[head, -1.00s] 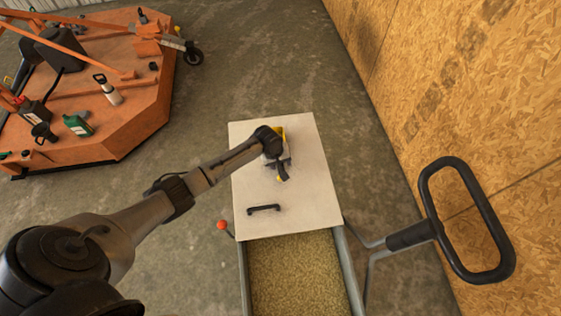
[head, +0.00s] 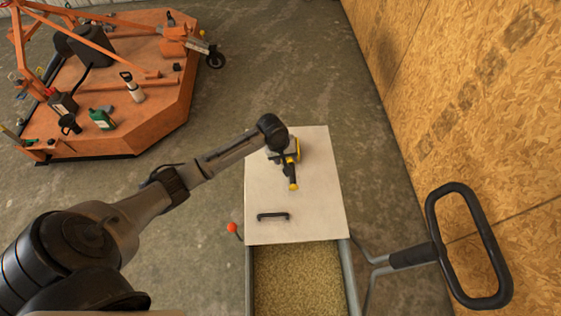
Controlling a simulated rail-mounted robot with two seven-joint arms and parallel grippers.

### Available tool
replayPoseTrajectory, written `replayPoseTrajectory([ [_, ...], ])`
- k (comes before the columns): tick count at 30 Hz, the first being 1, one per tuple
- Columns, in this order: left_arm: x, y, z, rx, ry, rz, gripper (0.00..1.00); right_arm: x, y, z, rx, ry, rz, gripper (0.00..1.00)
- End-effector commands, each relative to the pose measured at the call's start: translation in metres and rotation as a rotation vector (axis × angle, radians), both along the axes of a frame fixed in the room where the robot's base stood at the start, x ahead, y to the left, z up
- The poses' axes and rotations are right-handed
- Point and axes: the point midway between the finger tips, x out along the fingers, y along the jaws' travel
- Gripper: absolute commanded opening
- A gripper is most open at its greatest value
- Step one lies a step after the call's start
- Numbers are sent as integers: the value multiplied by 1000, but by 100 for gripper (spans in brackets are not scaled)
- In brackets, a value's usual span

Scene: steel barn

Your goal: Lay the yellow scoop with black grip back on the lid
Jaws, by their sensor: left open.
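The yellow scoop with black grip (head: 292,173) is on the pale lid (head: 315,205), partly hidden by my left wrist. Its black grip points toward the near side and ends in a yellow tip, and a bit of yellow shows beside my gripper. My left gripper (head: 281,158) is open at the far part of the lid, right beside the scoop; whether it touches the scoop I cannot tell. The lid covers the far part of a bin and has a black handle (head: 273,216). My right gripper is out of view.
Grain (head: 299,278) fills the bin's open near part. A black loop handle (head: 469,245) stands at the right, before a chipboard wall (head: 480,90). An orange mower deck (head: 160,115) with bottles and cans is at the far left. The lid's near half is mostly clear.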

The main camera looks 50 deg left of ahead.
Motion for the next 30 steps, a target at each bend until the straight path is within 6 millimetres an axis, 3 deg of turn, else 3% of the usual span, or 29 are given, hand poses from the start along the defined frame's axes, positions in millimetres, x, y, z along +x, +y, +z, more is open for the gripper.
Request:
replayPoseTrajectory([
  [6,-4,-3,2,2,0,-16,51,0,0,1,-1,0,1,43],
  [10,-31,-31,-14,26,-12,-141,51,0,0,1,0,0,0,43],
  [15,-107,-92,-33,101,-71,-462,51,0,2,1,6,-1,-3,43],
  [19,-169,-126,-28,172,-128,-677,51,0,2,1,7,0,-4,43],
  [24,-233,-144,-4,271,-175,-862,51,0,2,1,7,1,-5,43],
  [30,-278,-144,21,358,-182,-971,51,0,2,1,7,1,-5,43],
])
